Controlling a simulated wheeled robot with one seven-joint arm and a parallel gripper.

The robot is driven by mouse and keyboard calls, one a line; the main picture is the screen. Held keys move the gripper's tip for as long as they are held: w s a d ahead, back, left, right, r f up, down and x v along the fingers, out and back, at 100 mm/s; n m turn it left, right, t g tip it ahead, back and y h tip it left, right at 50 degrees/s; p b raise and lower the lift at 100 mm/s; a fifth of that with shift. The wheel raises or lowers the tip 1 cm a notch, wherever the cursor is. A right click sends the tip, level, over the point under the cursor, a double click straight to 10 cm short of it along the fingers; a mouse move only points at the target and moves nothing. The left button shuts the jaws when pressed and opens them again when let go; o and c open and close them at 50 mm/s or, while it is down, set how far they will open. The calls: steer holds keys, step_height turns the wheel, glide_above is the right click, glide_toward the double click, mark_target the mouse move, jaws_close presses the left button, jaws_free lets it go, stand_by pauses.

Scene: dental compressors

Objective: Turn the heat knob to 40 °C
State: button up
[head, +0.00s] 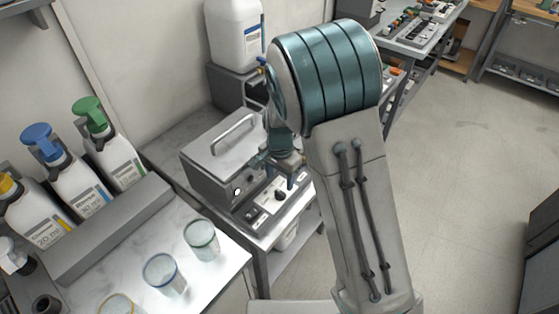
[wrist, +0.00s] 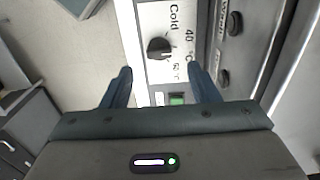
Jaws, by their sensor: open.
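The heat knob (wrist: 160,47) is a round black knob on a pale control panel (wrist: 150,15). In the wrist view, "Cold", "40 °C" and a smaller, less clear mark are printed around it. I cannot tell for certain which mark the knob points at. My gripper (wrist: 160,73) is open and empty. Its two blue fingers point toward the panel, one to each side below the knob in the wrist view, apart from it.
A green switch (wrist: 177,98) lies close to the knob. The unit has a lid (head: 222,142) with a raised handle. Glass beakers (head: 202,240) and pump bottles (head: 75,175) stand to the left. A white canister (head: 233,35) stands behind.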

mark_target(279, 192)
step_height(279, 192, up, 8)
stand_by(0.7)
steer(key=s+d+r+n+t, duration=0.1)
steer(key=s+d+r+n, duration=0.2)
steer(key=s, duration=0.7)
steer(key=s+d+r+n+t, duration=0.2)
steer(key=s+d+r+n, duration=0.2)
steer(key=s+d+r, duration=0.3)
steer(key=s+d, duration=0.3)
steer(key=d, duration=0.1)
steer(key=shift+d+r+n, duration=0.2)
steer(key=shift+d+n, duration=0.1)
steer(key=shift+d, duration=0.1)
steer(key=shift+c, duration=0.3)
stand_by(0.5)
